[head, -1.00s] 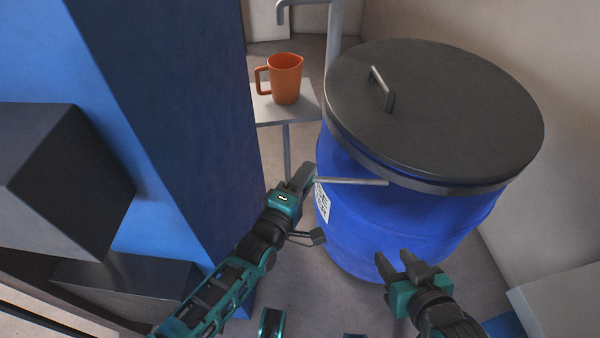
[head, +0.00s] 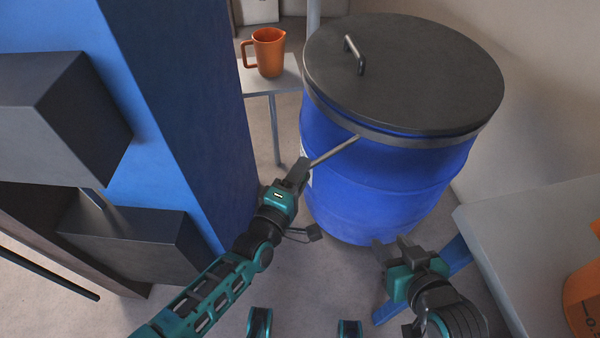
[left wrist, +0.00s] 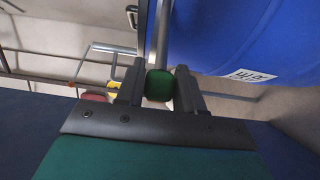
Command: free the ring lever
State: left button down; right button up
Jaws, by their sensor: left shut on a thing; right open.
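The ring lever (head: 335,151) is a thin grey bar that stands out from the clamp ring (head: 400,138) around the top of the blue drum (head: 385,185). My left gripper (head: 302,172) is shut on the lever's outer end, left of the drum. In the left wrist view, the lever's green grip (left wrist: 158,85) sits between the two fingers (left wrist: 159,92). The dark lid (head: 405,75), with a bar handle, lies on the drum. My right gripper (head: 394,250) is open and empty, in front of the drum's lower right side, apart from the lever.
A blue column (head: 175,100) with dark boxes stands close on the left. An orange jug (head: 268,55) stands on a small table (head: 285,78) behind. A pale worktop (head: 540,235) with an orange vessel (head: 585,300) is at right. Floor shows between column and drum.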

pick_arm(q)
jog(key=shift+s+d, duration=0.25)
jog(key=shift+d, duration=0.05)
jog(key=c, duration=0.8)
grip_release()
jog(key=shift+w, duration=0.1)
jog(key=p+v, duration=0.2)
jog(key=v, duration=1.1)
